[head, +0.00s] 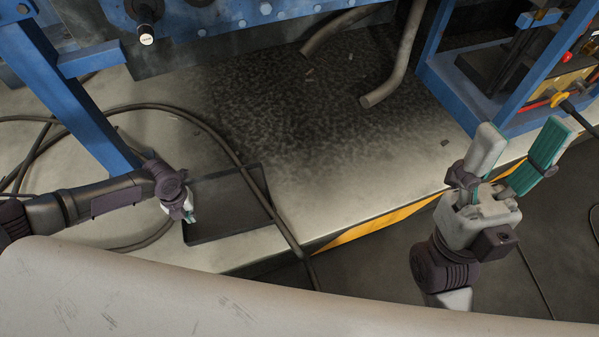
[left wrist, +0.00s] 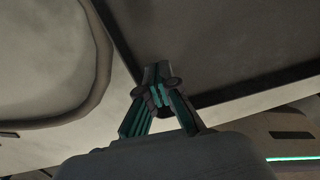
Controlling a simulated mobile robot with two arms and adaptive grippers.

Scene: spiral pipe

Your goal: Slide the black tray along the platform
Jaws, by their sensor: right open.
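The black tray (head: 228,215) is a shallow rectangle lying on the pale platform (head: 335,205), near its front edge at the left of the head view. My left gripper (head: 190,216) is at the tray's left edge. In the left wrist view its fingers (left wrist: 158,75) come together at the tips on the rim of the dark tray (left wrist: 215,50). The fingers look shut on that rim, though the exact contact is partly hidden. My right gripper (head: 530,143) is open and empty, with its fingers spread, at the right beyond the platform's front edge.
A dark cable (head: 215,137) runs across the platform and passes by the tray's right side. Bent pipes (head: 392,75) hang over a dark sooty patch (head: 290,105). Blue frames (head: 65,90) stand at left and right. A yellow strip (head: 385,222) lines the platform's front.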

